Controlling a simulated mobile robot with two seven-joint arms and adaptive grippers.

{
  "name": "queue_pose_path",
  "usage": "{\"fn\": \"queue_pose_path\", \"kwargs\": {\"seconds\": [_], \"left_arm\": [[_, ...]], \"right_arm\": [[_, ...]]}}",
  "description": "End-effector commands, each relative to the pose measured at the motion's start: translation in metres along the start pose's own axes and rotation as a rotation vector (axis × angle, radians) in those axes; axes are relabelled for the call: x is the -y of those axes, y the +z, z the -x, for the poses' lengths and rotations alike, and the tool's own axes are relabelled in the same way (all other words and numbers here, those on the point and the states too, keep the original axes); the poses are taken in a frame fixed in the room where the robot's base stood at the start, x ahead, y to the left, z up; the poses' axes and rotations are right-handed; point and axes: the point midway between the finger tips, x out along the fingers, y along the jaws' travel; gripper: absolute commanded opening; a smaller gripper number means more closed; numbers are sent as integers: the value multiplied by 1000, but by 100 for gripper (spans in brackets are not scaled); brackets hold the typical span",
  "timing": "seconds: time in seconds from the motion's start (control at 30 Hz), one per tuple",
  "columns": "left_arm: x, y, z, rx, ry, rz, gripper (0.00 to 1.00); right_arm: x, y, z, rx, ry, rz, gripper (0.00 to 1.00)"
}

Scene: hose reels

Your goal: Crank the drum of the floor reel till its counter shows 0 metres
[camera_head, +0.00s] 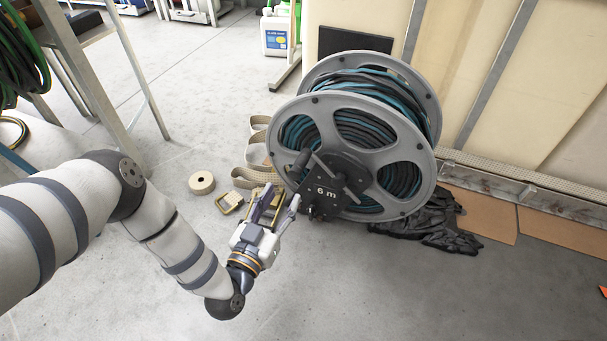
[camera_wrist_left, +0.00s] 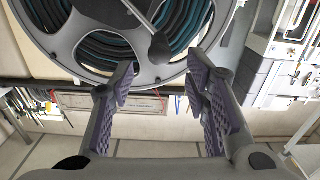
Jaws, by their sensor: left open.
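The floor reel (camera_head: 412,160) is a grey drum wound with dark and teal hose, standing on the floor. Its black hub counter (camera_head: 326,193) reads 6 m. A crank with a dark grip (camera_head: 301,162) is on the hub. My left gripper (camera_head: 277,203) is open and empty, just in front of the hub, below the crank grip. In the left wrist view, the reel (camera_wrist_left: 95,55) fills the top, and the crank grip (camera_wrist_left: 159,46) appears beyond the open fingers (camera_wrist_left: 163,82), apart from them. My right gripper is not in view.
A tape roll (camera_head: 201,183), a small yellowish item (camera_head: 229,202) and a tan strap (camera_head: 253,178) lie left of the reel. Black cloth (camera_head: 435,228) and cardboard (camera_head: 565,232) lie at its right. A bench leg stands left. The front floor is clear.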

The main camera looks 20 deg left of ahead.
Motion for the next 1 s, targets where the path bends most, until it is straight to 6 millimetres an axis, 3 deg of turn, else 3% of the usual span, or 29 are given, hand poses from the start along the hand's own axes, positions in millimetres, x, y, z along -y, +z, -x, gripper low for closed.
{"fn": "queue_pose_path", "kwargs": {"seconds": [0.4, 0.6, 0.83, 1.0], "left_arm": [[1, -1, -96, -4, -2, 0, 43], [0, -4, -115, -3, -1, 0, 43], [0, -5, -116, -4, 0, 0, 43], [0, -5, -116, -4, 0, 0, 7]], "right_arm": [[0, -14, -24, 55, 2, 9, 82], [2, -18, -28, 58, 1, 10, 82], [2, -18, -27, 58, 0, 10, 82], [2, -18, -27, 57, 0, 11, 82]]}}
